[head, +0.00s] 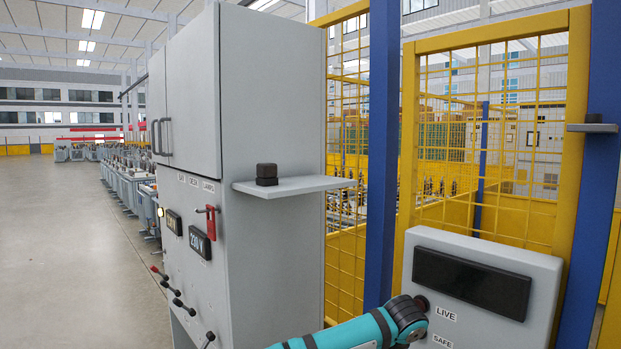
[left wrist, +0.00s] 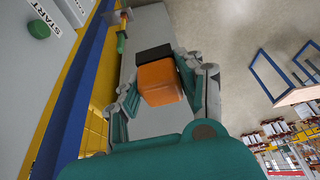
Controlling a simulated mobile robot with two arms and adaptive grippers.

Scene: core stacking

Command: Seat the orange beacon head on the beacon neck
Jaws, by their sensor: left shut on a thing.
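In the left wrist view my left gripper (left wrist: 161,84) is shut on an orange block (left wrist: 161,82), the orange beacon head, with a finger on each side of it. A black block (left wrist: 154,53) shows directly beyond the orange one; I cannot tell whether they touch. I cannot make out the beacon neck with certainty. In the head view my left arm comes in at the bottom, but its gripper and the orange head are outside that picture. My right gripper is in neither view.
A grey LIVE/SAFE panel (head: 540,275) stands at right, near a blue post (head: 380,150) and yellow mesh fence (head: 410,120). Open floor (head: 60,250) lies left.

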